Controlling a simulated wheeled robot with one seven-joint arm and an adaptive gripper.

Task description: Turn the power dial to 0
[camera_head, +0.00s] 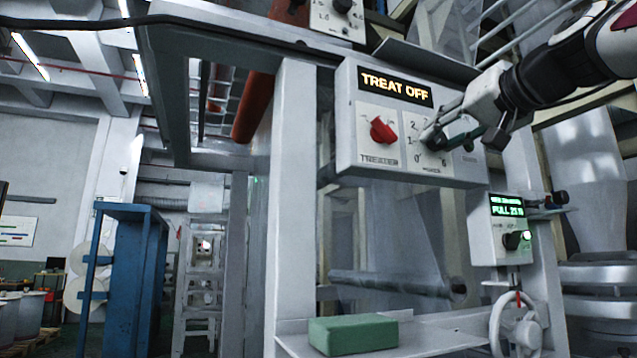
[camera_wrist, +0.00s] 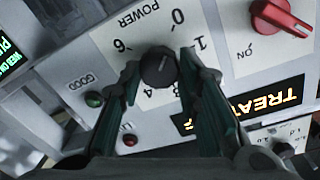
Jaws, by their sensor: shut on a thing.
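The power dial (camera_wrist: 158,67) is a round black knob on a white panel plate, printed with numbers from 0 to 6 and the word POWER. In the wrist view my gripper (camera_wrist: 160,66) has one finger on each side of the knob and is shut on it. The 0 is above and slightly right of the knob; the 6 is at upper left. Some numbers are hidden behind the fingers. I cannot tell which number the knob points to. In the head view my gripper (camera_head: 432,136) reaches the dial plate (camera_head: 417,119) from the right and mostly hides the knob.
The control box carries a lit TREAT OFF sign (camera_head: 395,86) and a red treater knob (camera_head: 383,130) left of the dial. Green (camera_wrist: 94,99) and red (camera_wrist: 130,140) indicators sit close to the fingers. A green block (camera_head: 352,334) lies on the shelf below.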

